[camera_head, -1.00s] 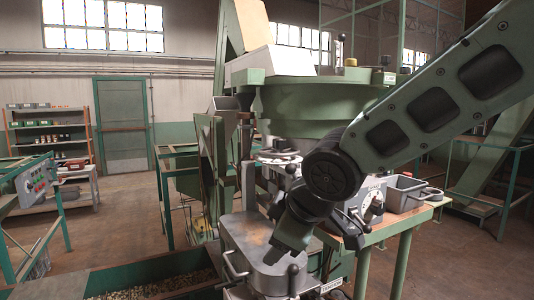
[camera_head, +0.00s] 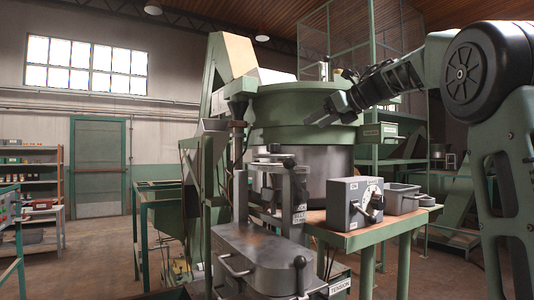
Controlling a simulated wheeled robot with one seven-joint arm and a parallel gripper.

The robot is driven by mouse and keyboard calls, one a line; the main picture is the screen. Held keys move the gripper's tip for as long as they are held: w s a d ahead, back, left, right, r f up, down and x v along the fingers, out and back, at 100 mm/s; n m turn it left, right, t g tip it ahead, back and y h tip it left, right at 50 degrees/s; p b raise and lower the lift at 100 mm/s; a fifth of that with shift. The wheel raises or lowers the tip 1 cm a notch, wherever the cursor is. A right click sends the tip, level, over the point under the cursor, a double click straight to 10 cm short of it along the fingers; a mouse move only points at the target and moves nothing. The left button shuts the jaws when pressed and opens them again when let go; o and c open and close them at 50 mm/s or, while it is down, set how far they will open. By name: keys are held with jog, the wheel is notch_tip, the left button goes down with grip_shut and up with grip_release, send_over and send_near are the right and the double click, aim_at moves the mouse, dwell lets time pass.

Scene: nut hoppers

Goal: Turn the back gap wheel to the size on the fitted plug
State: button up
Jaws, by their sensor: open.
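The nut machine stands in the middle: a green round hopper (camera_head: 300,105) above a grey drum (camera_head: 325,165), with a post-and-lever assembly (camera_head: 285,180) in front. A small flat round part (camera_head: 272,155) sits near the top of that assembly; I cannot tell whether it is the back gap wheel. No size marks are readable, and I cannot make out the fitted plug. My gripper (camera_head: 318,119) is open and empty. It is in front of the hopper's upper side in the picture, above the assembly and to its right.
A grey control box (camera_head: 343,203) with a dial and handle stands on a wooden-topped table (camera_head: 378,232), beside a grey bin (camera_head: 402,198). A grey lidded housing (camera_head: 250,250) with handles is at the front. A green-framed shelf is behind right. Floor at left is partly open.

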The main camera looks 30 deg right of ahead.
aim_at(274, 151)
jog(key=p+x, duration=0.4)
jog(key=x, duration=1.3)
jog(key=shift+w+p, duration=0.2)
jog(key=shift+p, duration=0.15)
jog(key=c, duration=1)
